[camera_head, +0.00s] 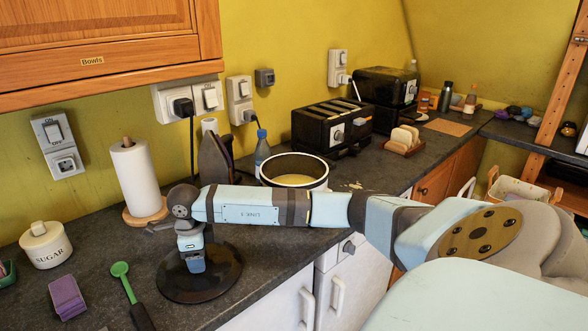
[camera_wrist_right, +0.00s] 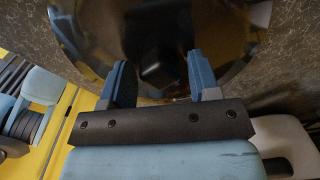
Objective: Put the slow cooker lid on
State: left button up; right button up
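The slow cooker lid (camera_head: 172,286) is a dark, round, glossy disc lying flat on the dark counter at the front left. The slow cooker (camera_head: 294,168) stands uncovered farther back, a dark pot with a pale rim and yellowish contents; my right arm hides its lower front. My right gripper (camera_head: 195,264) points down over the middle of the lid and hides its knob in the head view. In the right wrist view, the blue fingers of the gripper (camera_wrist_right: 160,73) are spread apart, with the black knob (camera_wrist_right: 158,62) between and just beyond them. My left gripper is not in view.
An iron (camera_head: 214,158) and a blue bottle (camera_head: 262,152) stand behind my arm.

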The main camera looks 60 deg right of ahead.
jog(key=c, duration=0.5)
jog(key=shift+r+p, duration=1)
jog(key=shift+r, duration=0.8)
jog(key=shift+r+p, duration=0.8)
jog(key=shift+r, duration=0.95)
